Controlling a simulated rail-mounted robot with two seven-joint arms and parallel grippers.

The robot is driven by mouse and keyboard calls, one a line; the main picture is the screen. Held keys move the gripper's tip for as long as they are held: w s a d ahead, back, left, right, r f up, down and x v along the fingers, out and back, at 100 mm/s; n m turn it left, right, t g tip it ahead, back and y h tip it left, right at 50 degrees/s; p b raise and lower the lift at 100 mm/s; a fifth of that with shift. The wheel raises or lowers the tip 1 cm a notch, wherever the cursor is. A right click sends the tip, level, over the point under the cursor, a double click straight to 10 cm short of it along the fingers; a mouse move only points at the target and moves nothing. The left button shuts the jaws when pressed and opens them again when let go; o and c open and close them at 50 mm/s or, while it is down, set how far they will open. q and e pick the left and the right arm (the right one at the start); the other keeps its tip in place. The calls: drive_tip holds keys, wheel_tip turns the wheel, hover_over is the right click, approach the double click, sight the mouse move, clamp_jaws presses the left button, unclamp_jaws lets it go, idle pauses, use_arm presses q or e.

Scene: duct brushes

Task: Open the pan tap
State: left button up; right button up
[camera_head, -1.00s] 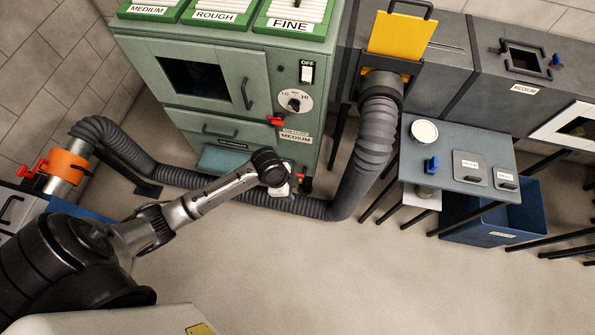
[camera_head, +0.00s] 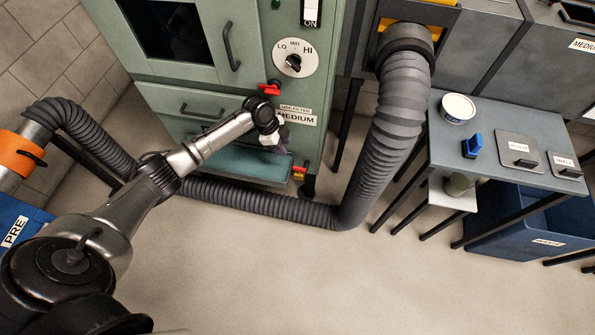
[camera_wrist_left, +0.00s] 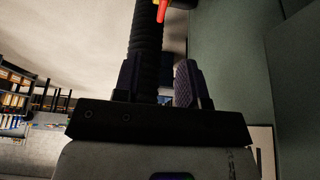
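The tap (camera_head: 300,169), a small red and yellow fitting, sits low at the right end of the teal pan (camera_head: 237,164) under the green cabinet. My left gripper (camera_head: 281,139) is in front of the cabinet's lower right part, up and left of the tap in the head view. In the left wrist view the gripper's two dark fingers (camera_wrist_left: 159,84) stand apart, with the dark hose showing behind the gap. A red and yellow piece, apparently the tap (camera_wrist_left: 162,10), shows at the top edge there, beyond the fingertips. My right gripper is not in view.
A red lever (camera_head: 269,88) is higher on the green cabinet (camera_head: 180,68). A ribbed hose (camera_head: 270,207) runs along the floor before the pan and rises at the right (camera_head: 388,120). A grey table (camera_head: 455,145) stands right. Front floor is clear.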

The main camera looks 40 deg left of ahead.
sight(298, 167)
use_arm(q)
drive_tip(key=b+x, duration=0.7)
drive_tip(key=x, duration=0.7)
drive_tip(key=shift+w+a, duration=0.1)
drive_tip(key=shift+w, duration=0.05)
drive_tip(key=shift+c, duration=0.5)
clamp_jaws()
